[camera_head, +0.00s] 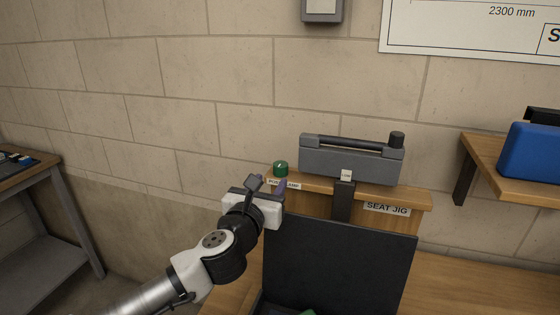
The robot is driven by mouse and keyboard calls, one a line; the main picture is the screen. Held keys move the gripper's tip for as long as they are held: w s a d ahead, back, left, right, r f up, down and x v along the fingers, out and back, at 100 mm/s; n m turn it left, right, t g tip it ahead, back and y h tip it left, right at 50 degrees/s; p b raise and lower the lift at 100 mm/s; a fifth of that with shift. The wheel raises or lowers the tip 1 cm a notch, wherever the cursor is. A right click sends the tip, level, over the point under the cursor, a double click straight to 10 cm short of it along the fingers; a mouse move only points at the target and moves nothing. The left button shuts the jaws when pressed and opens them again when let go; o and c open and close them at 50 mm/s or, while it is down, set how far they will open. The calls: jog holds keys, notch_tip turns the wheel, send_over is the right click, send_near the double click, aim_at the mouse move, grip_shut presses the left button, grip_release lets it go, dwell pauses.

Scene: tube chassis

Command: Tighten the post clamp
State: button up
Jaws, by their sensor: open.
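A green knob (280,168) with a pale mark on top stands on the left end of the wooden seat jig (414,197). A small white label (292,185) below the knob seems to name the post clamp; it is small and partly covered. My gripper (268,185) points up just in front of and below the knob, with its two dark fingers apart. It is open, and no object shows between the fingers. Whether a finger touches the jig's edge, I cannot tell. A grey box-like part with a dark bar (350,160) lies along the jig's top.
A dark upright panel (340,262) stands right of my gripper, with a bit of green at its foot. A wooden shelf (510,176) holds a blue case (535,152) at right. A side bench (25,170) stands at far left. Open floor lies between.

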aim_at(278, 169)
jog(key=p+x, duration=0.2)
jog(key=x, duration=0.5)
jog(key=shift+w+d+r+p, duration=0.1)
jog(key=shift+w+p, duration=0.2)
jog(key=shift+p, duration=0.05)
jog(key=shift+w+d, duration=0.15)
jog(key=shift+w, duration=0.4)
jog(key=c, duration=0.7)
